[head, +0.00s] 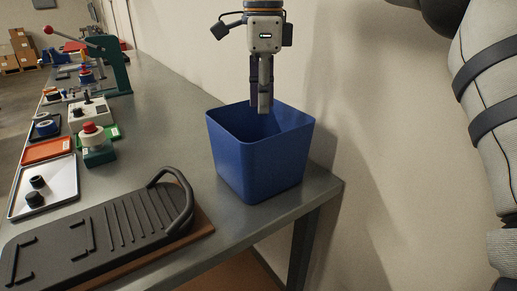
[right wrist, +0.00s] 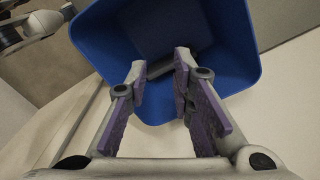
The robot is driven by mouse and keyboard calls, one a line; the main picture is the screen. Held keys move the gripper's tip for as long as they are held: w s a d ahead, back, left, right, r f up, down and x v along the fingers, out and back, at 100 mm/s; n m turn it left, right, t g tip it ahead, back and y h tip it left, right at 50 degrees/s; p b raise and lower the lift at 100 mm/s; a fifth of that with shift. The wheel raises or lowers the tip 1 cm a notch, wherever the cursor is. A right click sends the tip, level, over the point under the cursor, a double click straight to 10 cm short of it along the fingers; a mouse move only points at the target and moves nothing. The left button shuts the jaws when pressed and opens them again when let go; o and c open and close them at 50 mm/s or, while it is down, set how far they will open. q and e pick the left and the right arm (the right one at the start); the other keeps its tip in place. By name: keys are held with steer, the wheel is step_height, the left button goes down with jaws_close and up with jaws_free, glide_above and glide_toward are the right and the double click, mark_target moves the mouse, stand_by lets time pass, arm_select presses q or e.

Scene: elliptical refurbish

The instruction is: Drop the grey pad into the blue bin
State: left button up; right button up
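The blue bin (head: 258,160) stands upright near the table's front right corner. My right gripper (head: 262,108) points down over the bin, with its fingertips at about rim height in the head view. In the right wrist view, the gripper (right wrist: 160,72) has its fingers a little apart over the bin (right wrist: 235,70). A small grey piece, which looks like the grey pad (right wrist: 160,68), spans the gap between the fingertips. Most of it is hidden by the fingers. The bin floor looks dark, and part of it is out of view. My left gripper is not in view.
A large dark slotted board with a curved handle (head: 110,232) lies left of the bin on the grey table (head: 165,125). A white tray (head: 62,183) with black knobs, an orange tray (head: 48,150) and a red-capped button device (head: 95,145) stand farther left. A wall is close behind the bin.

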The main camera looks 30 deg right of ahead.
step_height(320, 180, up, 11)
stand_by(0.3)
